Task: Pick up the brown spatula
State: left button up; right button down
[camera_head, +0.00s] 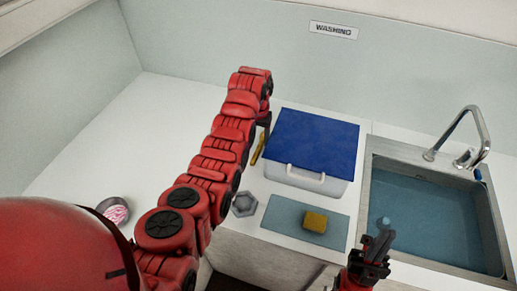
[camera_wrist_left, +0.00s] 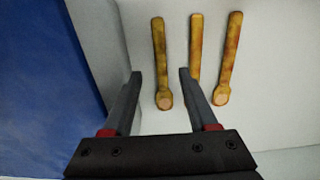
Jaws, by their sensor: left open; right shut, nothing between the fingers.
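Three brown wooden utensils lie side by side on a white surface in the left wrist view: a left one (camera_wrist_left: 158,50), a middle one (camera_wrist_left: 196,45) and a right one (camera_wrist_left: 231,50). I cannot tell which is the spatula. My left gripper (camera_wrist_left: 160,72) is open, and the left utensil shows between its fingers, not gripped. In the head view, a brown handle (camera_head: 258,150) shows beside my left arm, which hides the rest. My left gripper (camera_head: 265,120) is mostly hidden there, beside the blue-lidded box. My right gripper (camera_head: 380,243) is shut and empty near the sink.
The blue-lidded white box (camera_head: 312,138) stands right of the utensils; its lid (camera_wrist_left: 45,70) fills the wrist view's left side. A yellow sponge (camera_head: 315,221) lies on a blue-grey mat (camera_head: 283,214). The sink (camera_head: 430,215) is at right. The counter's back left is clear.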

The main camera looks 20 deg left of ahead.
aim_at(257, 151)
pick_arm(q)
jog(key=f+p, duration=0.2)
jog(key=shift+s+a+p, duration=0.1)
jog(key=shift+s+p, duration=0.25)
jog(key=shift+s, duration=0.05)
jog(key=shift+w+f, duration=0.15)
jog(key=shift+f, duration=1.35)
grip_shut()
